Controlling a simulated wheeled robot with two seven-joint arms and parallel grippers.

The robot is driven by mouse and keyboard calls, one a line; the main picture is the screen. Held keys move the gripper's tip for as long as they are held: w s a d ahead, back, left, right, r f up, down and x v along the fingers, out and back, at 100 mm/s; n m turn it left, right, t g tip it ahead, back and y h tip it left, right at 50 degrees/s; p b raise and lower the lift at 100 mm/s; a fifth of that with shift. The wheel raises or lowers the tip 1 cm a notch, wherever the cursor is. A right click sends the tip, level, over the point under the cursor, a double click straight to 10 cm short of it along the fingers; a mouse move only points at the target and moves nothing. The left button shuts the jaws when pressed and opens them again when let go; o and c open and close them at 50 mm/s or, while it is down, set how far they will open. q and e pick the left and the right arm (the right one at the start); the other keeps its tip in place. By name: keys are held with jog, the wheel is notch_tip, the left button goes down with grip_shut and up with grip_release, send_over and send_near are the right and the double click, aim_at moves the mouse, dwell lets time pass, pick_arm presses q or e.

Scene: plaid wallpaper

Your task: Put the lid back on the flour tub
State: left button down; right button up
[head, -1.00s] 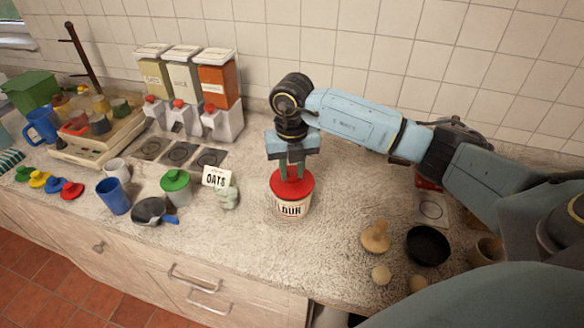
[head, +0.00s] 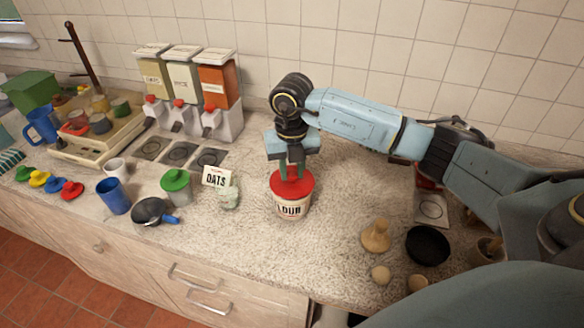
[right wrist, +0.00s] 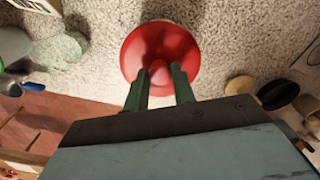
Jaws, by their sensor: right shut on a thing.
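The flour tub (head: 292,210) is a pale tub with dark lettering, upright on the counter near the middle of the head view. The red lid (head: 304,187) lies over its mouth and looks level; I cannot tell whether it is fully seated. My right gripper (head: 291,176) points down from above and is shut on the lid's knob. In the right wrist view the round red lid (right wrist: 158,48) shows with its knob between the green fingers (right wrist: 160,88). The tub is hidden under the lid there. My left gripper is not in view.
A green-lidded jar (head: 176,187), an "OATS" card (head: 216,177) and a black pan (head: 150,211) stand to the left. Dispensers (head: 190,90) stand behind. A black bowl (head: 427,245) and wooden pieces (head: 375,237) lie to the right.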

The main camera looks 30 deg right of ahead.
jog(key=shift+f, duration=0.15)
dwell(0.7)
jog(key=o, duration=1.5)
jog(key=shift+r+p, duration=2.5)
jog(key=shift+r, duration=1.05)
grip_shut()
